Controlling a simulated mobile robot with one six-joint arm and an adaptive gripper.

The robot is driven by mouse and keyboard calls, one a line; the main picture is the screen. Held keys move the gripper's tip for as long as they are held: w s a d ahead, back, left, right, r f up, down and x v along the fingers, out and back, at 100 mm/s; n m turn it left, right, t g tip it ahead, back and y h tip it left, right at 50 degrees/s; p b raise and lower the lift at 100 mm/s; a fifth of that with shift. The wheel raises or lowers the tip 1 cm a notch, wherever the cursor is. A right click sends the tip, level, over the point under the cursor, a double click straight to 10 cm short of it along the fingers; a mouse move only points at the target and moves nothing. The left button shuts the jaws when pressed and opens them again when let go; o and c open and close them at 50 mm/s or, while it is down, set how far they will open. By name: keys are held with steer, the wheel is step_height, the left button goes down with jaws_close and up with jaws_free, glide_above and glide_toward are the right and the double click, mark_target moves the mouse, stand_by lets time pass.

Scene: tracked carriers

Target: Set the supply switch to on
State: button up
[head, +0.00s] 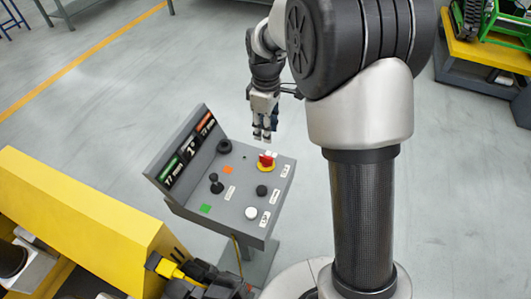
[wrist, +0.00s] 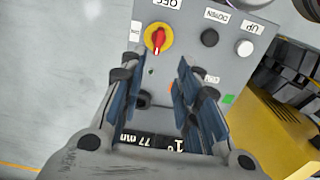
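The supply switch (head: 267,160) is a red rotary knob on a yellow disc at the far right part of the grey control panel (head: 247,188). In the wrist view the same switch (wrist: 158,38) shows above my fingers, its white-tipped end pointing down in the picture. An upside-down OFF label (wrist: 164,3) is above it, and a smaller label (wrist: 135,31), not clearly readable, is to its left. My gripper (head: 262,136) hangs over the panel's back edge, apart from the switch. In the wrist view its fingers (wrist: 155,72) are spread with nothing between them.
The panel also carries a black joystick (head: 216,184), a black button (head: 262,190), a white button (head: 251,213) and a raised display (head: 185,150). A yellow machine (head: 80,215) stands close at left. Floor behind the panel is clear.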

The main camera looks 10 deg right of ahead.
mark_target(266, 157)
step_height(266, 157, down, 14)
steer(key=b, duration=0.3)
steer(key=shift+w, duration=0.15)
jaws_close()
